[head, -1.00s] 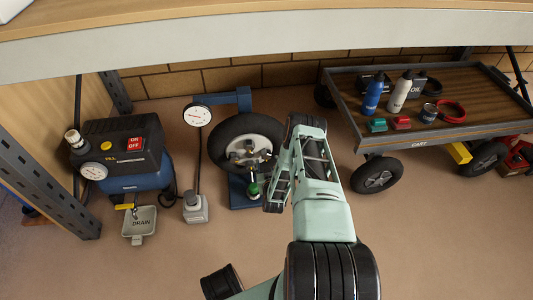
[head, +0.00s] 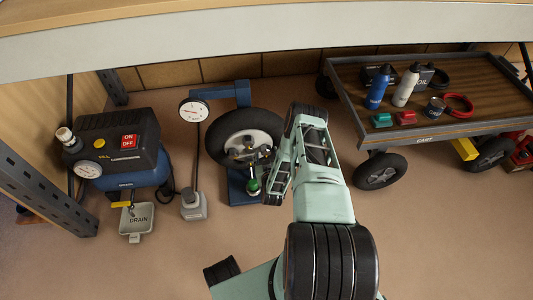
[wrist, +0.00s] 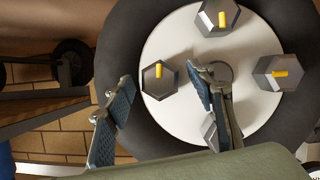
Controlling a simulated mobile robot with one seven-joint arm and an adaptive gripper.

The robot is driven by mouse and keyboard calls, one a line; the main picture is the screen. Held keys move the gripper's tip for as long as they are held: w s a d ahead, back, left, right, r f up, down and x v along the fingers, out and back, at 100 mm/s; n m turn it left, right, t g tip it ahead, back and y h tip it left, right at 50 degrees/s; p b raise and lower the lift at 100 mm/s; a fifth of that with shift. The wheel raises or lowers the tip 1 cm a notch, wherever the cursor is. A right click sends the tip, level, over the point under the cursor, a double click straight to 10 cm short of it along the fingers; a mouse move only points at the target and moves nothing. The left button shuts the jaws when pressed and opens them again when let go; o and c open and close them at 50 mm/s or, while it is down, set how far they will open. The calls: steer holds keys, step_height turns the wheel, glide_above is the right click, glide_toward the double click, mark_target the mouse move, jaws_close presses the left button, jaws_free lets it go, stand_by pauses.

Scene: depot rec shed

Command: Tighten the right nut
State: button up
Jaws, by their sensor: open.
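The wheel (head: 227,145) stands upright on a blue stand, its pale hub (wrist: 180,40) facing me. In the wrist view, several grey hex nuts with yellow marks ring the hub: one at the left (wrist: 151,88), one at the top (wrist: 210,27) and one at the right (wrist: 268,82). A lower one is partly hidden by a finger. The left one there lies on the cart side, the right side in the head view. My gripper (wrist: 160,82) is open, its fingertips on either side of this nut in the picture; contact cannot be told. In the head view my gripper (head: 270,178) hides the hub's right part.
A dial gauge (head: 193,110) and compressor (head: 118,145) are at left, with a drain tray (head: 137,222). A cart (head: 450,125) with bottles stands at right. A shelf edge (head: 250,45) spans above. The front floor is clear.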

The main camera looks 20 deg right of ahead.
steer(key=c, duration=1.2)
steer(key=shift+o, duration=0.2)
steer(key=shift+m, duration=0.3)
steer(key=m+y, duration=0.2)
steer(key=shift+d+m+t, duration=0.2)
steer(key=shift+m+t, duration=0.1)
steer(key=m+t+y, duration=0.1)
steer(key=m, duration=0.2)
steer(key=shift+d+y, duration=0.1)
steer(key=shift+y, duration=0.3)
steer(key=m+t+y, duration=0.1)
steer(key=m, duration=0.1)
steer(key=shift+f+m, duration=0.1)
steer(key=shift+m, duration=0.3)
steer(key=shift+m+t+y, duration=0.7)
steer(key=shift+m+y, duration=0.1)
steer(key=shift+m, duration=0.8)
